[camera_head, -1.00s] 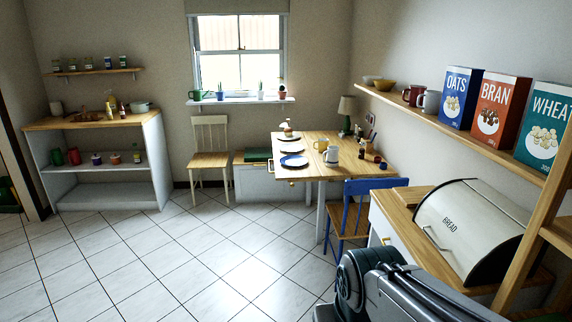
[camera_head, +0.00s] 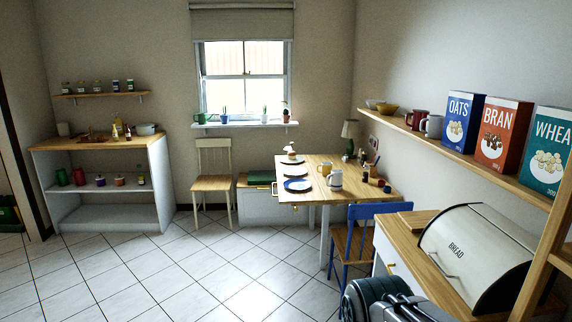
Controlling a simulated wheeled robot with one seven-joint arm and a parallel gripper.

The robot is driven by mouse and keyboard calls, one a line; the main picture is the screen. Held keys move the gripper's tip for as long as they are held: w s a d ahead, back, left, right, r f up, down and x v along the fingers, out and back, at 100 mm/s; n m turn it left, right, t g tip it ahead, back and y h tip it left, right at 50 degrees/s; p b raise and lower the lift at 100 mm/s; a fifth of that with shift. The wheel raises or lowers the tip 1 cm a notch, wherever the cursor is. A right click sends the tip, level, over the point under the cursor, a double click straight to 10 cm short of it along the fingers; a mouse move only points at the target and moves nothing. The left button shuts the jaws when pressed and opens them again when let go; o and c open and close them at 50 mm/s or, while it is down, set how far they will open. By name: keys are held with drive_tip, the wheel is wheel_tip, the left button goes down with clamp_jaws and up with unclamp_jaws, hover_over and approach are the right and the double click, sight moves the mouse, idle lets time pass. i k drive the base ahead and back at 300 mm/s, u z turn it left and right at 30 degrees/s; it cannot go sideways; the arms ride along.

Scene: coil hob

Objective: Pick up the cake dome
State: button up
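A small pale, rounded item with a brown part (camera_head: 291,153) stands at the far end of the wooden table (camera_head: 325,172). It may be the cake dome, but it is too small to tell for sure. Part of my arm shows at the bottom right, in front of the counter. My gripper is out of view.
A bread bin (camera_head: 475,250) sits on the right counter. Tiled floor (camera_head: 200,270) is clear at left and middle.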

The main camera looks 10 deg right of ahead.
sight(291, 153)
drive_tip(key=u, duration=0.25)
drive_tip(key=i, duration=1.05)
drive_tip(key=u, duration=0.45)
drive_tip(key=i, duration=3.3)
drive_tip(key=z, duration=0.4)
drive_tip(key=i, duration=1.6)
drive_tip(key=z, duration=1.45)
drive_tip(key=i, duration=0.95)
drive_tip(key=z, duration=1.15)
drive_tip(key=i, duration=0.5)
drive_tip(key=z, duration=0.15)
